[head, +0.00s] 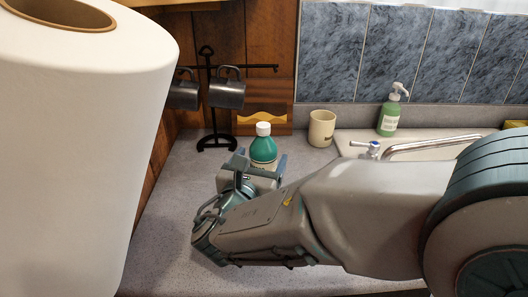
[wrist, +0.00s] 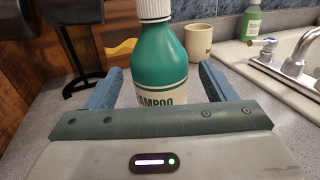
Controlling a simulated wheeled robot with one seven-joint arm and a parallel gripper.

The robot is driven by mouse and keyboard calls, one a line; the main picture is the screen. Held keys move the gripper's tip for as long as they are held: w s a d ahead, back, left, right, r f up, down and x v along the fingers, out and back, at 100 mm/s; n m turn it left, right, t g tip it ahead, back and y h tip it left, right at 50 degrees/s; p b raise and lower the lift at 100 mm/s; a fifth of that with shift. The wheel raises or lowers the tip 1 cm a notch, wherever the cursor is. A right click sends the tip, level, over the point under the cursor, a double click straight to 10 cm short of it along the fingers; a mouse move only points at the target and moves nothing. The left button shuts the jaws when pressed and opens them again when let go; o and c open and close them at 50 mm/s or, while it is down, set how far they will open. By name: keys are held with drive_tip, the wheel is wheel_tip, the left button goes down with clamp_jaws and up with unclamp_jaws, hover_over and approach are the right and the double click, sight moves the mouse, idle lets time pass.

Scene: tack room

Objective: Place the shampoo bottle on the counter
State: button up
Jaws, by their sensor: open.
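The shampoo bottle (head: 263,146) is green with a white cap and a pale label, and stands upright on the grey counter (head: 180,250). In the wrist view the bottle (wrist: 162,58) shows large, with part of the word "SHAMPOO" on its label. My gripper (head: 266,165) is open, with its two blue fingers on either side of the bottle. In the wrist view there are gaps between my gripper's fingers (wrist: 160,88) and the bottle. The gripper's body hides the bottle's base, so contact with the counter is not directly visible.
A cream cup (head: 322,128) and a green pump bottle (head: 389,112) stand behind, near the sink faucet (head: 430,146). A black mug rack (head: 212,95) with dark mugs (head: 227,90) stands at the back left. A large paper roll (head: 75,160) blocks the left foreground.

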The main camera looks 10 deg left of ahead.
drive_tip(key=s, duration=0.7)
drive_tip(key=shift+s+a, duration=0.3)
drive_tip(key=shift+s, duration=0.1)
